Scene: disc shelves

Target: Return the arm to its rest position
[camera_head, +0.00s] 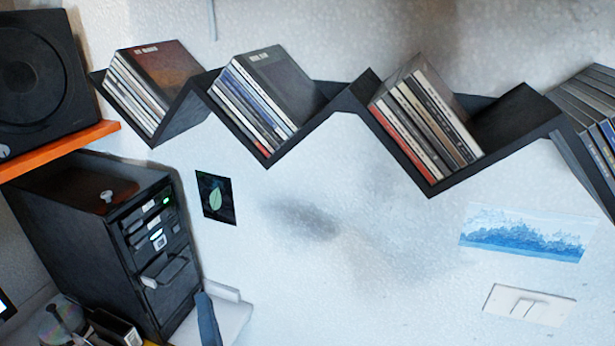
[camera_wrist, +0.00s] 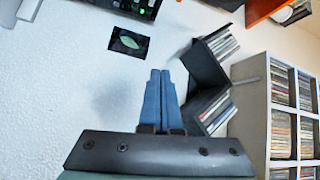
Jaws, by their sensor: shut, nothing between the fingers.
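My gripper (camera_wrist: 160,74) shows in the wrist view with its two blue fingers side by side, touching, with nothing between them. The fingers point towards the white wall and are clear of the shelf. In the head view, a narrow blue shape (camera_head: 208,322) at the bottom edge looks like the tip of my gripper, in front of a white surface. The rest of my arm is hidden in the head view.
A black zigzag shelf (camera_head: 270,152) on the wall holds several discs. A black computer tower (camera_head: 95,240) and a speaker (camera_head: 38,70) are at left. A white rack (camera_wrist: 255,112) of discs stands right in the wrist view.

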